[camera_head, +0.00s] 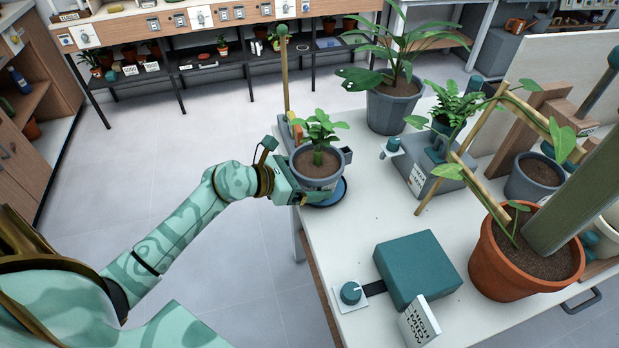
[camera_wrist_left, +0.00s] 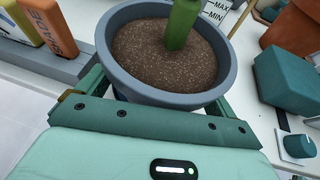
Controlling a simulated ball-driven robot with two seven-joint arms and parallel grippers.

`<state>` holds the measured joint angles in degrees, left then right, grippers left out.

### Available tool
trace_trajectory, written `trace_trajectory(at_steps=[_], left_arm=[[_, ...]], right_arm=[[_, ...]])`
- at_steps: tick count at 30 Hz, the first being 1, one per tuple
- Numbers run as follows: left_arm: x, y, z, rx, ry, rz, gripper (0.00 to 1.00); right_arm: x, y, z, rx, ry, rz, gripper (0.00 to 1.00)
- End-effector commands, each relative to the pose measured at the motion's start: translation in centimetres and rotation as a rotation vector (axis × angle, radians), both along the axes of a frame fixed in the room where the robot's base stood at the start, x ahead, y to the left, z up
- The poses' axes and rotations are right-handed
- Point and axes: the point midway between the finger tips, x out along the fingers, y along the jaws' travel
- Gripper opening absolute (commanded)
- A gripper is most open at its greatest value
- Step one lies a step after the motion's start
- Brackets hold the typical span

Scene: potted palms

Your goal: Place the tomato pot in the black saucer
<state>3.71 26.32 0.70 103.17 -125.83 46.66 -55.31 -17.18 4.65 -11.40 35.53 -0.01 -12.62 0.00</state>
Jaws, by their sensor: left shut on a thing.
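A grey-blue pot (camera_head: 318,179) with dark soil and a small leafy green plant (camera_head: 320,130) is held by my left gripper (camera_head: 322,184) at the bench's left end. I take it as the tomato pot; no label confirms it. In the left wrist view the pot (camera_wrist_left: 165,98) sits upright between the fingers, its thick green stem (camera_wrist_left: 181,25) cut off by the frame. A dark saucer with a blue rim (camera_head: 339,193) shows below the pot, mostly hidden. I cannot tell whether the pot touches it. My right gripper is not in view.
A teal box (camera_head: 417,270) and a knob unit (camera_head: 350,293) stand towards the front of the white bench (camera_head: 370,215). A large terracotta pot (camera_head: 525,262) stands right, a big grey pot (camera_head: 394,107) behind. The bench middle is clear.

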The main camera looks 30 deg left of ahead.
Motion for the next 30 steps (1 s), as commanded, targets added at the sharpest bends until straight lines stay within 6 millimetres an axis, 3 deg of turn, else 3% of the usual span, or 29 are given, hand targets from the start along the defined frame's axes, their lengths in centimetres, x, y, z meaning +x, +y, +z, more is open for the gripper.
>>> trace_trajectory(at_steps=[4, 5, 6, 16, 30], left_arm=[[0.0, 0.0, 0.0, 0.000, -0.002, 0.000, 0.63], [0.0, 0.0, -0.1, 0.000, 0.000, 0.000, 0.95], [0.0, 0.0, 0.0, 0.000, 0.000, 0.000, 1.00], [-0.7, 0.5, 0.5, 0.002, 0.000, 0.001, 1.00], [-8.4, 5.2, 4.2, 0.001, 0.002, 0.000, 1.00]], right_arm=[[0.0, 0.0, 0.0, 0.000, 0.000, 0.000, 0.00], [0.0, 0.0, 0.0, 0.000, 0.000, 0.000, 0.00], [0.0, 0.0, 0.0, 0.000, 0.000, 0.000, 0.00], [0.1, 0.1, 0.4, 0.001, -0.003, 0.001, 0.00], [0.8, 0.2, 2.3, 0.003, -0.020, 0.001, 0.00]])
